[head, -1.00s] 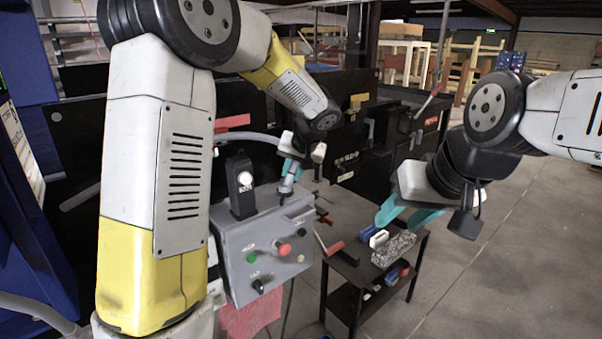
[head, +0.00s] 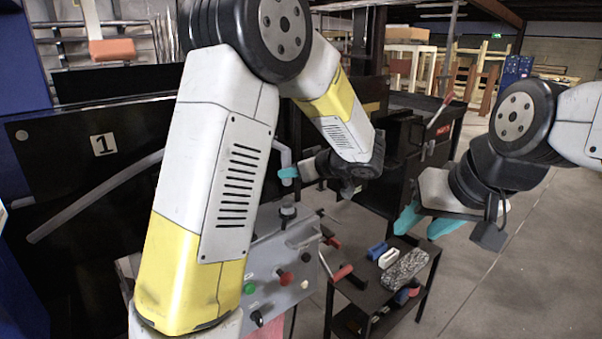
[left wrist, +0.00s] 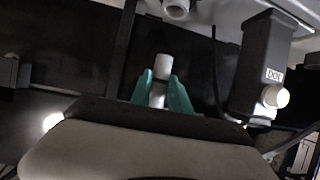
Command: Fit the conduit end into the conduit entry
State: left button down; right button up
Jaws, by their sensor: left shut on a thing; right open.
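My left gripper (head: 290,173) is shut on the end of the grey conduit (head: 95,197). In the left wrist view the pale conduit end (left wrist: 164,66) sticks out between the teal fingers (left wrist: 163,93). The conduit entry (head: 288,206) is a round grey fitting on top of the grey control box (head: 275,258). The conduit end is above the entry, with a visible gap. The entry also shows at the top of the left wrist view (left wrist: 177,8), apart from the conduit end. My left arm hides part of the conduit and box. My right gripper (head: 423,222) is open and empty.
The box front has a green button (head: 249,288), a red button (head: 286,279) and a black knob (head: 257,318). A black box with a white knob (left wrist: 262,75) stands near the entry. A small black cart (head: 395,300) with tools stands at the right; open floor lies beyond.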

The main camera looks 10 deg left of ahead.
pick_arm(q)
jog(key=shift+r, duration=0.1)
send_over(292, 208)
jog(key=shift+w+f, duration=0.1)
jog(key=shift+f, duration=2.8)
jog(key=shift+f, duration=1.65)
jog(key=c, duration=1.2)
grip_release()
jog(key=shift+o, duration=0.2)
jog(key=v, duration=0.7)
jog(key=shift+s+d, duration=0.2)
jog(key=shift+s, duration=0.05)
jog(key=shift+d, duration=0.1)
